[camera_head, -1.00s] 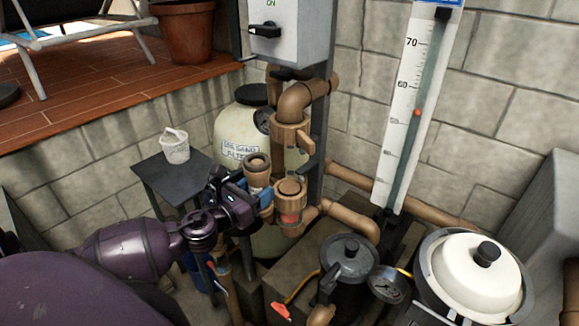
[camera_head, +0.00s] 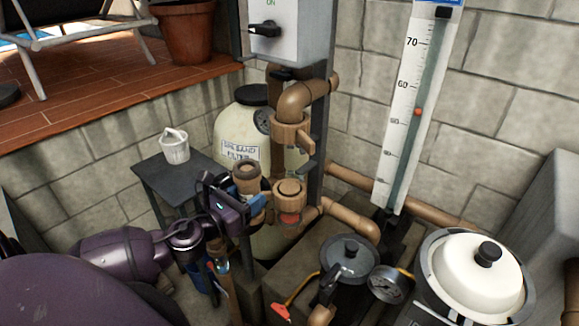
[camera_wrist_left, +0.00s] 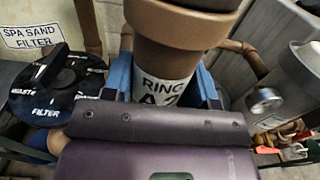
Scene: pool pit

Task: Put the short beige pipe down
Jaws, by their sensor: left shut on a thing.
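The short beige pipe (camera_head: 246,174) is a brown-beige tube with a wider collar, held roughly upright. My left gripper (camera_head: 250,203) is shut on it, with blue finger pads on its sides. The pipe is just left of the lower pipe fitting (camera_head: 289,197), in front of the sand filter tank. Its lower end is hidden by the gripper. My right gripper is not in view.
A small dark table (camera_head: 165,185) with a white bucket (camera_head: 174,147) stands left of the pipe. The sand filter tank (camera_head: 235,130) is behind.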

